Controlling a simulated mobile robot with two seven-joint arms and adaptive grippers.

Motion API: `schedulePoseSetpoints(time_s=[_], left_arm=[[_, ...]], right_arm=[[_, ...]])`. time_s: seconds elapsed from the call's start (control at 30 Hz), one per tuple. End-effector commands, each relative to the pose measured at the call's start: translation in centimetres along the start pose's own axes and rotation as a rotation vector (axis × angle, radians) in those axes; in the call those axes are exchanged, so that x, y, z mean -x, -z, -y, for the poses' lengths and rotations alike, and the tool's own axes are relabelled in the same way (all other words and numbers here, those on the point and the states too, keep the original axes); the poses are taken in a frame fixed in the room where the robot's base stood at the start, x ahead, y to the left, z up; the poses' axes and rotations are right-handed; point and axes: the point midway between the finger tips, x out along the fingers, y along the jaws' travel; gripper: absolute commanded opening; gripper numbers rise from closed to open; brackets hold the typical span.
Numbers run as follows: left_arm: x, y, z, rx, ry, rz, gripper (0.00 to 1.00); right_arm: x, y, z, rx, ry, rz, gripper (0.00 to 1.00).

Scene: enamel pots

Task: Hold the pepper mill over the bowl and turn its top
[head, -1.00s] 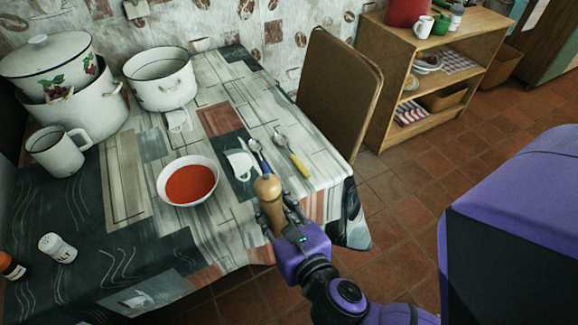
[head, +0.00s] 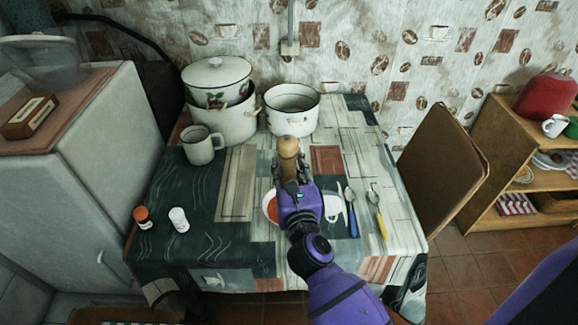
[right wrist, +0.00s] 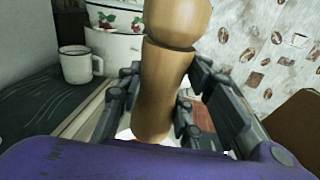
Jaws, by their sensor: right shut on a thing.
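The wooden pepper mill (head: 288,147) is upright in my right gripper (head: 290,176), whose fingers are shut around its body. In the right wrist view the mill (right wrist: 165,85) stands between the fingers, its round top above them. The white bowl (head: 267,207) of red soup is mostly hidden behind my right gripper in the head view; only its left part shows. The mill appears above and slightly beyond the bowl; the exact height is unclear. My left gripper is not in view.
A white mug (head: 201,147), stacked enamel pots (head: 223,120) and an open pot (head: 291,108) stand at the back of the table. Two small shakers (head: 179,219) are at left. Spoons (head: 377,213) lie right of the bowl. A chair (head: 434,160) is at the right edge.

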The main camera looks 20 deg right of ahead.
Motion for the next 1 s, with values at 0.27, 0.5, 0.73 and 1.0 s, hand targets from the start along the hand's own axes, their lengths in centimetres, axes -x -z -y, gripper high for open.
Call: schedulePoseSetpoints(time_s=[0.27, 0.5, 0.73, 1.0], left_arm=[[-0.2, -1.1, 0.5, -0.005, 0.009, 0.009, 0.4], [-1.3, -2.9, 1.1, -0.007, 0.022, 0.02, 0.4], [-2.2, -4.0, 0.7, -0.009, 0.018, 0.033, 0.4], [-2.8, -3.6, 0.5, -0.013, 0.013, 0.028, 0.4]], right_arm=[[0.0, 1.6, 0.0, 0.001, -0.001, -0.003, 0.02], [0.1, 3.9, 0.1, 0.002, 0.0, -0.003, 0.02], [0.0, 5.3, 0.1, 0.001, -0.001, 0.0, 0.02], [-0.1, 5.3, 0.1, 0.0, -0.001, 0.006, 0.02]])
